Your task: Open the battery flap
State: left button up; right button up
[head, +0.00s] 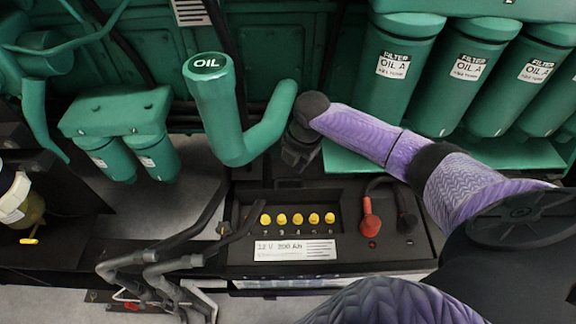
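The black battery (340,255) sits low in the middle of the head view, with a label reading 12 V 200 Ah on its front. A row of several yellow caps (298,218) shows in a recess in its top. I cannot make out a separate flap, or whether one stands open. My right arm comes in from the right. Its dark gripper (298,150) hangs just behind the battery's back edge, beside the green oil filler pipe. Its fingers are too dark to read, and I cannot tell whether it touches anything. My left gripper does not show.
The green OIL filler pipe (226,110) rises left of my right gripper. Several green oil filters (397,70) stand at the back right. A red terminal cover (370,222) and cable are on the battery's right. Grey pipe-like parts (150,265) lie at the lower left.

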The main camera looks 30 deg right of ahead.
aim_at(289, 189)
jog(key=f+m+y+b, duration=0.1)
jog(key=f+m+b, duration=0.1)
jog(key=m+b, duration=0.1)
jog(key=w+d+f+m+y+b, duration=0.1)
jog(key=f+m+b, duration=0.2)
jog(key=w+f+m+y+b, duration=0.1)
jog(key=f+m+b, duration=0.1)
jog(key=m+b, duration=0.2)
jog(key=shift+d+f+t, duration=0.15)
jog(key=shift+f+t, duration=0.1)
jog(key=shift+t, duration=0.05)
jog(key=shift+w+a+f+b, duration=0.1)
jog(key=shift+a+f+b, duration=0.15)
jog(key=shift+f, duration=0.25)
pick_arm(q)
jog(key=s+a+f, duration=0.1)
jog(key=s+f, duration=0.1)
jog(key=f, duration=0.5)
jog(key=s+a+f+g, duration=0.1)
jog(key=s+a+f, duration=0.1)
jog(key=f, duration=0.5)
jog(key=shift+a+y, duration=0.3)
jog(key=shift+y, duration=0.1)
pick_arm(e)
jog(key=shift+c, duration=0.3)
grip_shut()
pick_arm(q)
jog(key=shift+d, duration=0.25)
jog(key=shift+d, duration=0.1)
